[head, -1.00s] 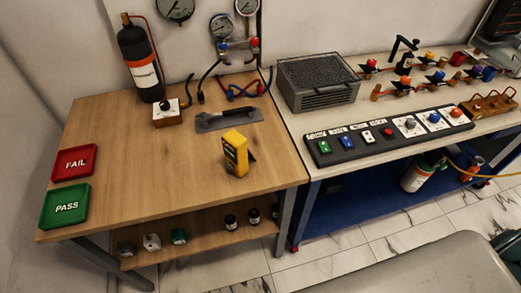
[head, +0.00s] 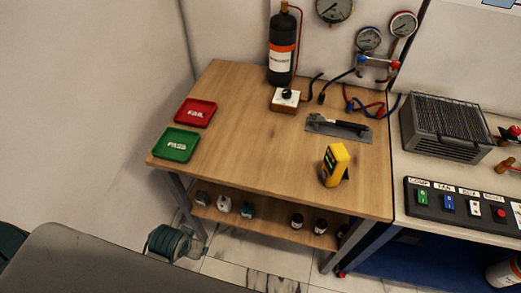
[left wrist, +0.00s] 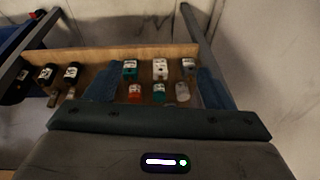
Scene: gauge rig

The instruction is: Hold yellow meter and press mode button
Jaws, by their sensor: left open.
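The yellow meter (head: 336,165) stands upright on the wooden bench, near its front right part, with a dark piece behind its right side. Its dark front face is turned to the left. The mode button is too small to tell. My left gripper (left wrist: 156,85) shows in the left wrist view, its two blue-grey fingers wide apart. It is open and holds nothing; the bench's lower shelf shows beyond it. The meter is not in the left wrist view. My right gripper is in neither view.
A green PASS tray (head: 176,146) and a red FAIL tray (head: 195,112) lie at the bench's left. A switch box (head: 285,101) stands farther back. A button panel (head: 462,205) is to the right. The bench's middle is clear.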

